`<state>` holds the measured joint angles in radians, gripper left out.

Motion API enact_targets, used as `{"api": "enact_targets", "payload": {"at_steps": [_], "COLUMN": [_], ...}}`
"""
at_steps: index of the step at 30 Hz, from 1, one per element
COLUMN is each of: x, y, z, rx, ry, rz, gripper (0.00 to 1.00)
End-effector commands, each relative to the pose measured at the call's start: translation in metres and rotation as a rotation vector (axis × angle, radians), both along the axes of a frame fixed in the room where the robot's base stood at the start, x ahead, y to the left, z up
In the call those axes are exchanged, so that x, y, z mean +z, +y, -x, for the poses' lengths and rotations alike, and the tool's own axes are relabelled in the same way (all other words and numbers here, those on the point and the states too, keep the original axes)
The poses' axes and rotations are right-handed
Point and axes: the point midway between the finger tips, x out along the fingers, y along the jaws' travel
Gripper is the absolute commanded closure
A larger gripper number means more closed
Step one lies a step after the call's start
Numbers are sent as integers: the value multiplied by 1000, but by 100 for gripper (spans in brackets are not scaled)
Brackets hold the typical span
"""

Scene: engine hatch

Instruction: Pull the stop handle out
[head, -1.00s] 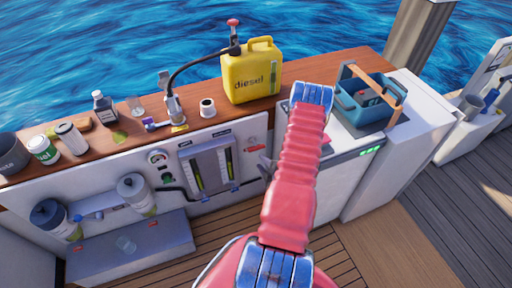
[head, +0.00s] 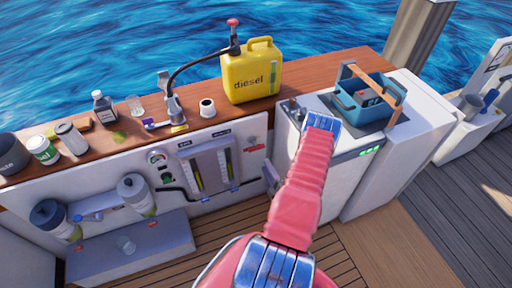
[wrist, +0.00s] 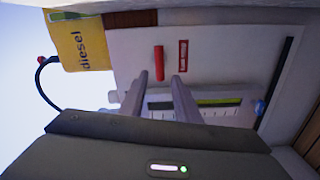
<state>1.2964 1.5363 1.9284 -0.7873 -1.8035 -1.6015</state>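The stop handle is a short red bar (wrist: 159,62) on the white panel in the wrist view, standing beside a red label plate (wrist: 183,56). My gripper (wrist: 158,78) is open, with two grey fingers pointing at the panel. In the wrist view the handle lies between and just beyond the fingertips; I see no contact. In the head view my gripper (head: 270,178) is a small grey shape partly hidden by my pink arm, close to the panel front. A red mark (head: 254,148) shows on the panel there; I cannot make out the handle apart from it.
Two gauge tubes (head: 212,170) are left of the gripper. A blue crate (head: 366,98) stands on the white cabinet at right. The deck in front is clear.

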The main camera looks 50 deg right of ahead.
Motion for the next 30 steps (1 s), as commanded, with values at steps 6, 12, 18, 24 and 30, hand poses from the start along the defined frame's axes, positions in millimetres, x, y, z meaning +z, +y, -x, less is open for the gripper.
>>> {"api": "enact_targets", "payload": {"at_steps": [6, 12, 18, 24, 30], "x": [1, 1, 1, 0, 0], "y": [-10, -26, -41, -57, -66], "z": [-20, -46, -73, -98, -113], "rx": [3, 3, 4, 3, 1], "ry": [1, 0, -1, -1, 1], "rz": [2, 3, 2, 2, 0], "gripper": [70, 70, 70, 70, 70]}}
